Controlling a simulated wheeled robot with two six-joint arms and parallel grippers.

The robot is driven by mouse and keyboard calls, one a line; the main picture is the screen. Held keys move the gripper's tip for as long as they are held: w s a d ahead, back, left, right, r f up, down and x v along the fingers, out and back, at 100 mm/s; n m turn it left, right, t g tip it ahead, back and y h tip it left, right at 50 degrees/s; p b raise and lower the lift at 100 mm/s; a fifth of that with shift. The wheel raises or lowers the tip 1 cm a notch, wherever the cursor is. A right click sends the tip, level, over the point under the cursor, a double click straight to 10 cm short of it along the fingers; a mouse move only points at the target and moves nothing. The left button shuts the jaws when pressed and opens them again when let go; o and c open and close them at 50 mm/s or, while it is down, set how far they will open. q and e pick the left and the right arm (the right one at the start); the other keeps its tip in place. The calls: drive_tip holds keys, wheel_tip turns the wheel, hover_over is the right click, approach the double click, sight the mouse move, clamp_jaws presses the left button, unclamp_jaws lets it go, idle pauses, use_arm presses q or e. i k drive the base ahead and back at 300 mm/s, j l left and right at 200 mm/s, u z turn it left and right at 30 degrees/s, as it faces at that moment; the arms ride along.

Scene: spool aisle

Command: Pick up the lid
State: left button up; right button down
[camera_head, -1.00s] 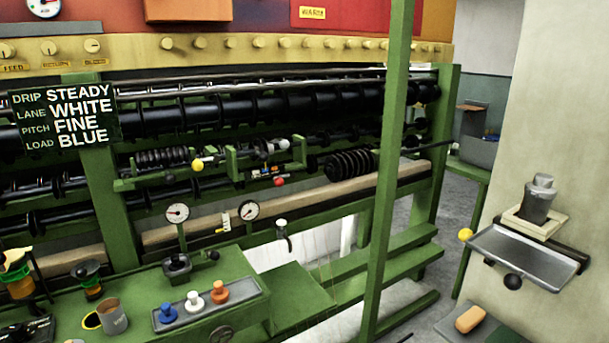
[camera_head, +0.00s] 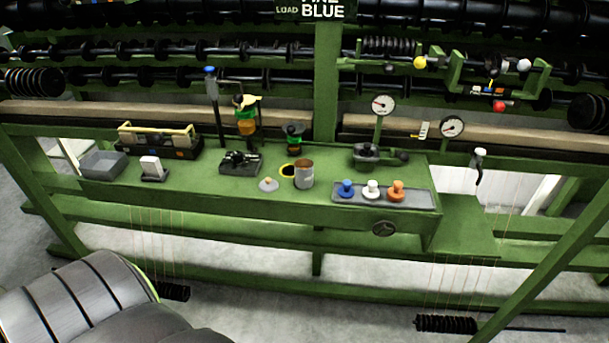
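A small, pale grey, round lid with a light knob (camera_head: 268,185) lies flat on the green bench (camera_head: 215,190). It is just left of a brownish-grey can (camera_head: 304,174), apart from it. Neither of my grippers is in view.
A tray (camera_head: 415,199) holds blue, white and orange knobbed pieces right of the can. A dark block (camera_head: 240,163) stands behind and left of the lid. A grey box (camera_head: 104,165) sits at the bench's left. The front strip before the lid is clear.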

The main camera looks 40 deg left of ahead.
sight(268, 185)
drive_tip(key=u, duration=1.5)
